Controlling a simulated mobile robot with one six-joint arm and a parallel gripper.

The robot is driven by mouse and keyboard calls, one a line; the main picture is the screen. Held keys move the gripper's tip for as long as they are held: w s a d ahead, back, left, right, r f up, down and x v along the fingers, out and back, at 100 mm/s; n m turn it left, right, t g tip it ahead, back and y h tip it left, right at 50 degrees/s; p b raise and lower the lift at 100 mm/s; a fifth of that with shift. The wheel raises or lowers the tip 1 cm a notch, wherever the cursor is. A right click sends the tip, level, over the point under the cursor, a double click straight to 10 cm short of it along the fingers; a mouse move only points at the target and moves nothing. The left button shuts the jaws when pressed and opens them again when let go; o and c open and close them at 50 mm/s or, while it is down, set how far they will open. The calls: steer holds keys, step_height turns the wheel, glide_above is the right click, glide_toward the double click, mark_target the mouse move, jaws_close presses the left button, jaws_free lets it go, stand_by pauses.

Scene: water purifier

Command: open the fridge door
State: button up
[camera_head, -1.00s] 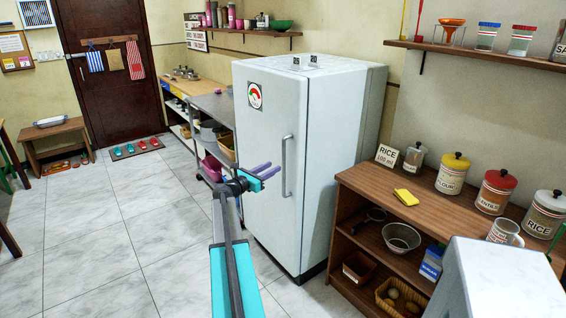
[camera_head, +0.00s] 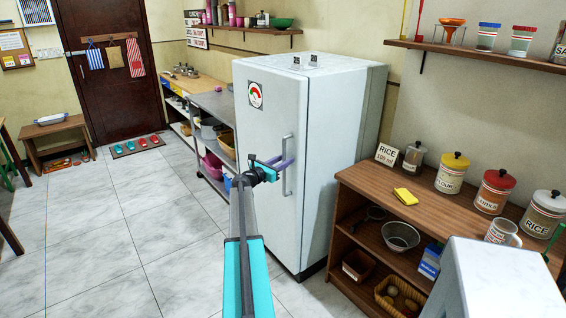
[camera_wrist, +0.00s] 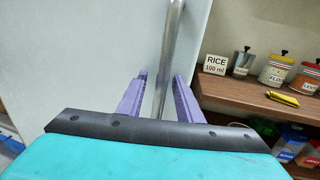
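The white fridge (camera_head: 270,150) stands against the wall, with its door shut. A round red, white and green sticker (camera_head: 255,95) is high on the door. The vertical metal handle (camera_head: 287,150) runs along the door's right side; it also shows in the wrist view (camera_wrist: 168,60). My gripper (camera_head: 283,161) is at the handle's middle height. In the wrist view, its two purple fingers (camera_wrist: 158,95) are open, one on each side of the handle bar, with visible gaps. No firm contact shows.
The tiled floor (camera_head: 130,240) in front and left is clear.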

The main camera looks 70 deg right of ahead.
steer(key=shift+c, duration=0.5)
jaws_close()
steer(key=shift+a+f, duration=0.1)
steer(key=shift+a, duration=0.05)
